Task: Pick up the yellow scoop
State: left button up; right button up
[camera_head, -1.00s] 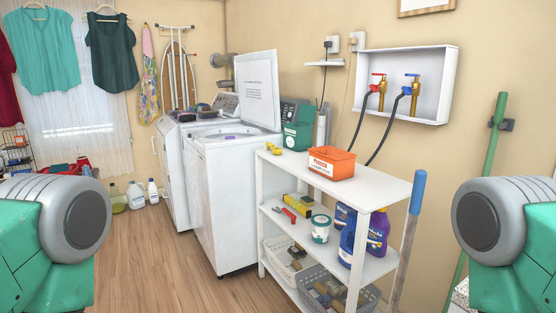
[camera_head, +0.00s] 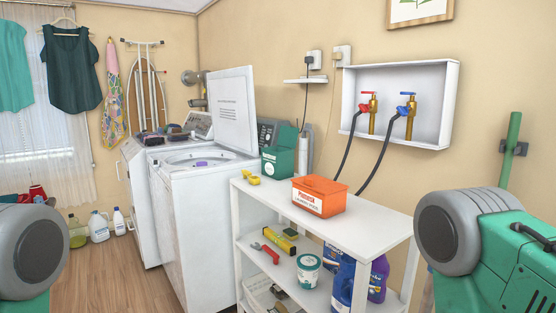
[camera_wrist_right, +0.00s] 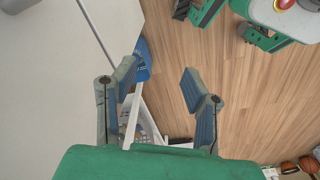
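The yellow scoop (camera_head: 248,176) lies on the top shelf of the white cart, near its far left end, in the head view. It is small there and its exact shape is hard to tell. My right gripper (camera_wrist_right: 160,79) is open and empty in the right wrist view, with wooden floor showing between its fingers. The head view shows only rounded parts of my two arms at its left and right edges. My left gripper is out of sight.
An orange box (camera_head: 319,196) stands on the white cart (camera_head: 376,229) near the scoop, with a green container (camera_head: 279,157) behind. The open-lidded washer (camera_head: 190,215) stands left. The cart top's right part is clear.

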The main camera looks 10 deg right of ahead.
aim_at(255, 180)
jog(key=i+j+z, duration=0.1)
jog(key=i+j, duration=1.75)
jog(key=i, duration=0.1)
